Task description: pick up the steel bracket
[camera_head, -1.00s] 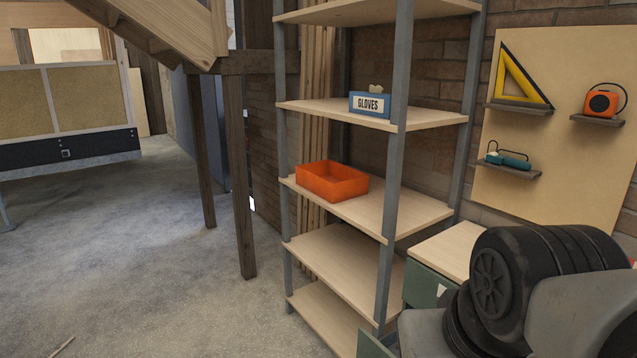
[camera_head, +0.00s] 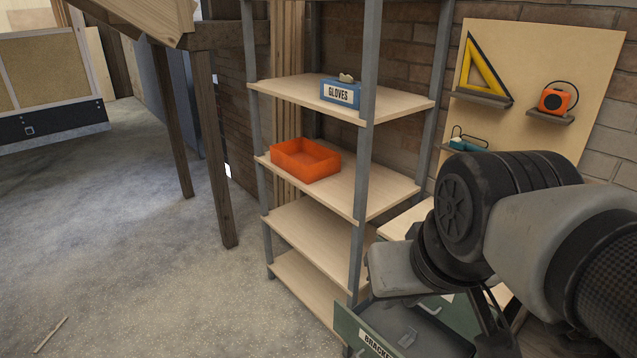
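A green drawer (camera_head: 346,325) stands pulled out at the bottom of the picture. Its front carries a white label reading "BRACKE", with the rest cut off. My arm reaches in from the right, above and behind the drawer. Dark narrow parts below the arm, to the right of the grey piece, may belong to my gripper (camera_head: 489,314). Its fingertips cannot be made out, nor whether it holds anything.
A shelf rack (camera_head: 364,150) stands left of my arm, with an orange bin (camera_head: 305,160) and a blue gloves box (camera_head: 341,93). Open floor lies left.

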